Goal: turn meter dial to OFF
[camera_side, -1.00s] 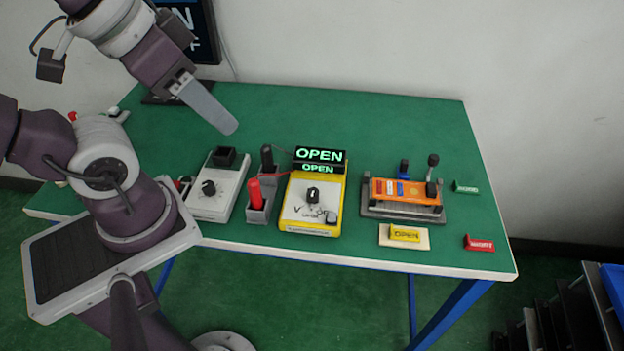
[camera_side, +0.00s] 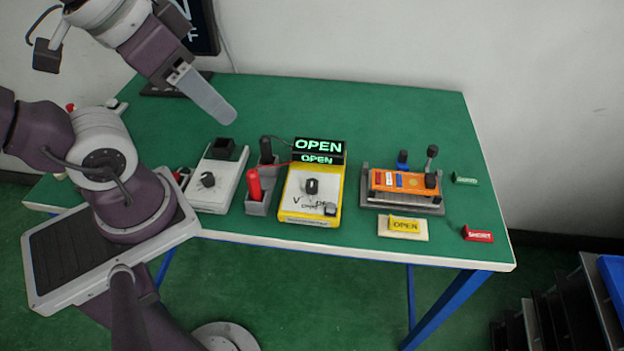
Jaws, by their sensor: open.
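The yellow meter (camera_side: 295,208) stands on the green table near its front edge. It has a pale face with a black dial (camera_side: 312,186) and a small dark button at its lower right. Its display (camera_side: 318,151) glows with the word OPEN. The face lettering is too small to read fully, and I cannot tell where the dial points. My gripper (camera_side: 222,113) is up and to the left of the meter, apart from it, above the table's back left. I see it edge-on, open, with nothing in it.
A white box (camera_side: 226,186) with a black knob stands left of the meter. Red and black probes sit in a grey holder (camera_side: 258,209) between them. An orange fixture (camera_side: 402,182) with levers, a yellow OPEN tag (camera_side: 405,224), a green tag (camera_side: 465,179) and a red tag (camera_side: 478,233) are right.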

